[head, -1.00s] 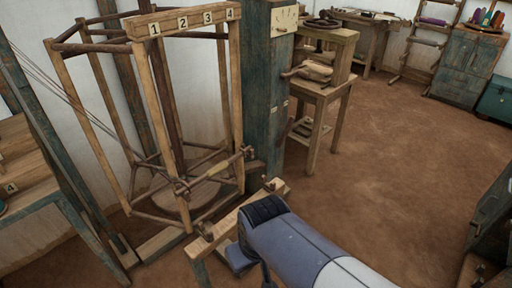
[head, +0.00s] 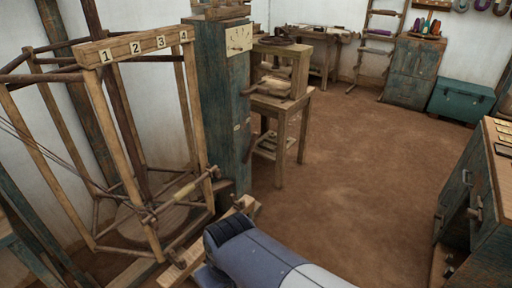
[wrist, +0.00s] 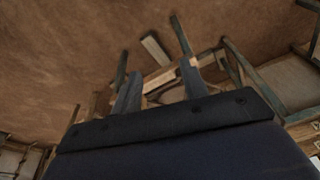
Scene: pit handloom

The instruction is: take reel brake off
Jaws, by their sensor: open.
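The reel (head: 128,150), a tall wooden cage of posts and crossbars, stands at the left of the head view. A plank numbered 1 to 4 (head: 135,47) runs along its top. A bar with a pale wooden handle (head: 183,191) crosses its lower front; I cannot tell whether this is the reel brake. A low wooden rail (head: 180,268) lies in front, partly hidden by my arm. My gripper (wrist: 160,83) shows in the wrist view with two grey fingers apart and nothing between them. In the head view its fingers are hidden.
A blue-green post (head: 225,105) with a dial stands right of the reel. Behind it is a wooden stand (head: 282,105). A cabinet (head: 478,200) borders the right side, and a teal chest (head: 460,102) sits at the back. The brown floor (head: 350,150) between is clear.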

